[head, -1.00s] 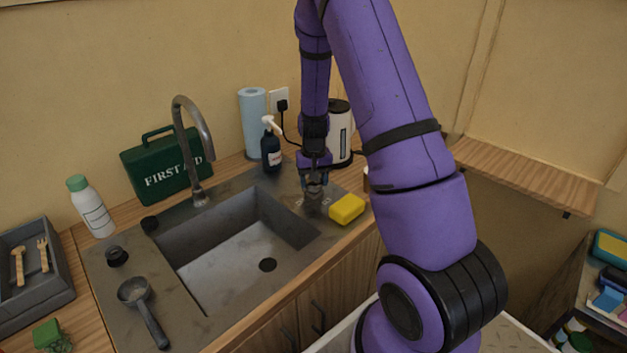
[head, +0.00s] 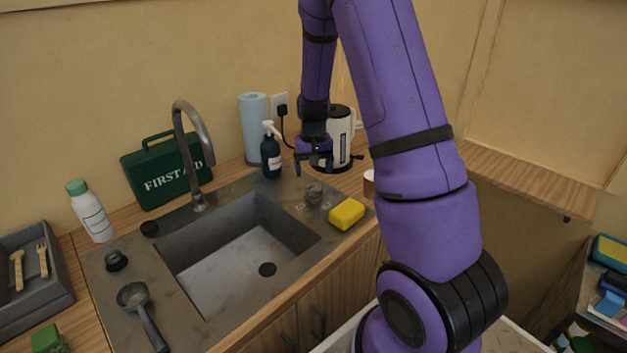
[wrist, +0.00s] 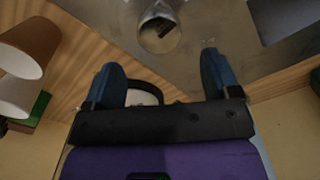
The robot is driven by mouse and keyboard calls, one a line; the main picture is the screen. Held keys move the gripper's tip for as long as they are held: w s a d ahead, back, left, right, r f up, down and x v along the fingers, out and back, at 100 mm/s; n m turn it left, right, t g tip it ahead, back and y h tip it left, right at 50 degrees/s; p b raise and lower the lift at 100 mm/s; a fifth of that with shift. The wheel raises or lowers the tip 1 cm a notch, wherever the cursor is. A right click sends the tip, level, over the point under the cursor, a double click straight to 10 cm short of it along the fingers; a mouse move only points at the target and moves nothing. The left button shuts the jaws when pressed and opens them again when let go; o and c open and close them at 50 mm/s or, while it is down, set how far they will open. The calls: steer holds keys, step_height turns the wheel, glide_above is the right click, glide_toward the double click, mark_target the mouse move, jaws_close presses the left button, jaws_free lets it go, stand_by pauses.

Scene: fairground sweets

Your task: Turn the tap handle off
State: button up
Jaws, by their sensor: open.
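The tap handle looks to be the round grey knob (head: 313,194) on the worktop to the right of the sink, with pale markings beside it. It also shows in the wrist view (wrist: 160,30), with a dark slot or bar on its top. The curved metal tap (head: 190,140) stands behind the sink (head: 230,240). I see no water stream from its spout. My gripper (head: 314,168) is open and empty, above and behind the knob, apart from it. In the wrist view its two blue fingers (wrist: 162,66) are spread, with the knob beyond their tips.
A yellow sponge (head: 347,213) lies just right of the knob. A dark soap bottle (head: 271,155), a blue paper roll (head: 253,125) and a white kettle (head: 341,135) stand behind. A green first aid case (head: 165,178) stands behind the tap.

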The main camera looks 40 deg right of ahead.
mark_target(313, 185)
steer(key=shift+r, duration=2.4)
steer(key=s+a+r+n+t, duration=0.1)
steer(key=s+a+r, duration=0.4)
steer(key=r, duration=0.3)
steer(key=s+a+r+n+t, duration=0.1)
steer(key=s+a+r+t, duration=0.1)
steer(key=s+a+r, duration=0.55)
steer(key=s+a+r+n+t, duration=0.1)
steer(key=s+a+r, duration=0.1)
steer(key=s+r, duration=0.2)
steer(key=s+a+r+n+t, duration=0.1)
steer(key=s+a+r+n, duration=0.1)
steer(key=s, duration=0.8)
step_height(313, 185, up, 2)
steer(key=shift+s+a+r, duration=0.1)
steer(key=shift+s+a, duration=0.3)
steer(key=shift+a, duration=0.2)
